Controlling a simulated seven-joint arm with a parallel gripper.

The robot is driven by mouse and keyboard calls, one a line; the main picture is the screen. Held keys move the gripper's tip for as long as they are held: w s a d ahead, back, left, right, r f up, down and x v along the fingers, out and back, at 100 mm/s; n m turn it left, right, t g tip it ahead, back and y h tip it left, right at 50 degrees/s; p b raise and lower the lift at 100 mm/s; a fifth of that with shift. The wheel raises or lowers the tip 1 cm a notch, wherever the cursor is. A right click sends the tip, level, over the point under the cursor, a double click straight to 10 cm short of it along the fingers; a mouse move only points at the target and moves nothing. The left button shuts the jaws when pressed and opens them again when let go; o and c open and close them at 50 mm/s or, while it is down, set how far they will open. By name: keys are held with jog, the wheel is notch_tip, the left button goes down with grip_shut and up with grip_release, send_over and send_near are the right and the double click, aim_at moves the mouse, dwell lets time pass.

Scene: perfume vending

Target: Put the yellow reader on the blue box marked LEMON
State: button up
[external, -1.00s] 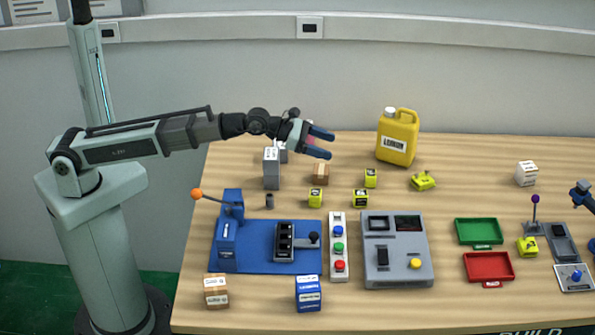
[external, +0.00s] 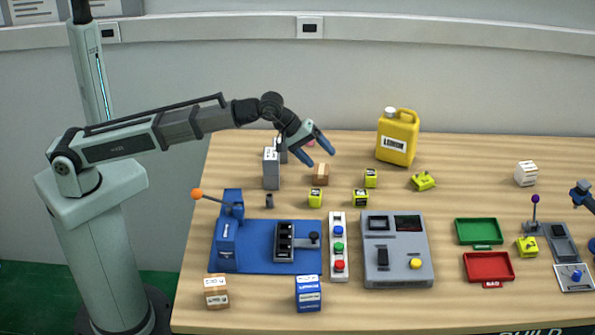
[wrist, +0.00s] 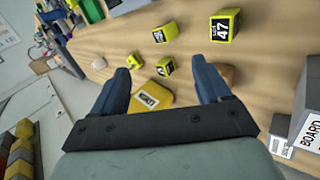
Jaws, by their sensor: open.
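No thing is clearly recognisable as the yellow reader. A yellow, irregular piece with dark marks (external: 423,181) lies on the table right of the small yellow cubes, below the yellow jug. The blue box (external: 308,293) stands at the front edge of the table; its white label is too small to read surely. My gripper (external: 319,157) is open and empty, tilted down above the back of the table, over a small brown box (external: 320,174). In the wrist view its two blue fingers (wrist: 160,78) are wide apart with nothing held.
Small yellow cubes (external: 316,198) (external: 361,198) (external: 371,178) stand below my gripper. A yellow jug (external: 397,138) stands at the back. A grey box (external: 271,169) is left of my gripper. A blue fixture (external: 265,240) and grey panel (external: 397,250) fill the front middle.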

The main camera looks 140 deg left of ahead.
aim_at(314, 192)
jog(key=s+d+f+m+g+h, duration=0.2)
jog(key=s+d+f+m+g, duration=0.15)
jog(key=m, duration=1.35)
jog(key=shift+t, duration=0.25)
jog(key=shift+s+x, duration=0.15)
jog(key=shift+x, duration=3.25)
jog(key=shift+s+x, duration=0.15)
jog(key=shift+x, duration=3.25)
jog(key=shift+c, duration=0.4)
jog(key=c, duration=1.1)
